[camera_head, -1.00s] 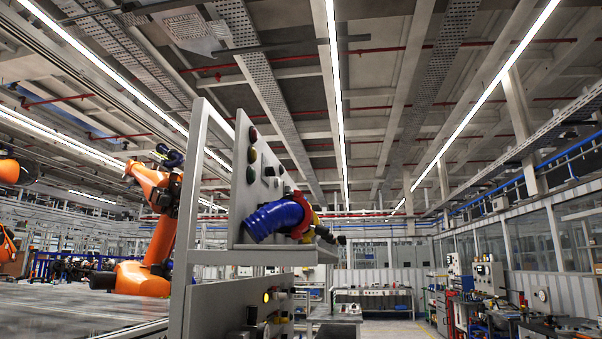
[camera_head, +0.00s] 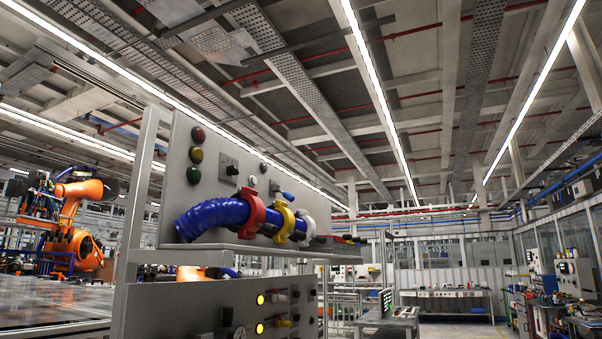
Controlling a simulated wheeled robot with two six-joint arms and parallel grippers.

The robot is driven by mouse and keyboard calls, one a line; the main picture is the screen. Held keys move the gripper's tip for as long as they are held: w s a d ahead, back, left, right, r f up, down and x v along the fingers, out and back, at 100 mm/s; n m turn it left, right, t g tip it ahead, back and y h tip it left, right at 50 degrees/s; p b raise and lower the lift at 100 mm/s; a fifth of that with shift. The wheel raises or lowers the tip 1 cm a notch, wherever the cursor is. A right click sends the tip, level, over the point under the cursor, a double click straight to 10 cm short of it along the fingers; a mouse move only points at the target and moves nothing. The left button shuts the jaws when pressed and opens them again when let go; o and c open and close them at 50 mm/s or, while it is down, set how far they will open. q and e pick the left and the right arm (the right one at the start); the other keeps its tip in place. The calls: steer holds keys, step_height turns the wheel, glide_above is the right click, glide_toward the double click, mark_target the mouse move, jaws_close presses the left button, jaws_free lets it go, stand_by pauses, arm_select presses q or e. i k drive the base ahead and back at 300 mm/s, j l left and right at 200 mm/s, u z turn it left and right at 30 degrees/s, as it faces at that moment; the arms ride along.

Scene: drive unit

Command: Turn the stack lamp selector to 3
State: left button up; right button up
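A grey upright panel (camera_head: 215,140) stands left of centre in the head view. A column of red (camera_head: 198,134), yellow (camera_head: 196,155) and green (camera_head: 193,175) lamps is at its left side. Beside the lamps is a square plate with a dark selector knob (camera_head: 231,169), probably the stack lamp selector. Its markings and position are too small to read. None of the lamps looks clearly lit. Neither of my grippers is in view.
A thick blue hose (camera_head: 212,217) with red, yellow and white rings lies on a shelf (camera_head: 270,249) below the knob. A lower panel (camera_head: 190,312) has lit yellow lamps. An orange robot arm (camera_head: 75,225) stands at left. Benches stand at right.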

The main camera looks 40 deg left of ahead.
mark_target(231, 169)
steer(key=i+u, duration=0.25)
steer(key=i, duration=0.2)
steer(key=i+l+u, duration=0.2)
steer(key=i, duration=0.25)
steer(key=i+l+u, duration=0.25)
steer(key=i, duration=0.2)
steer(key=i+l+u, duration=0.2)
steer(key=i, duration=0.25)
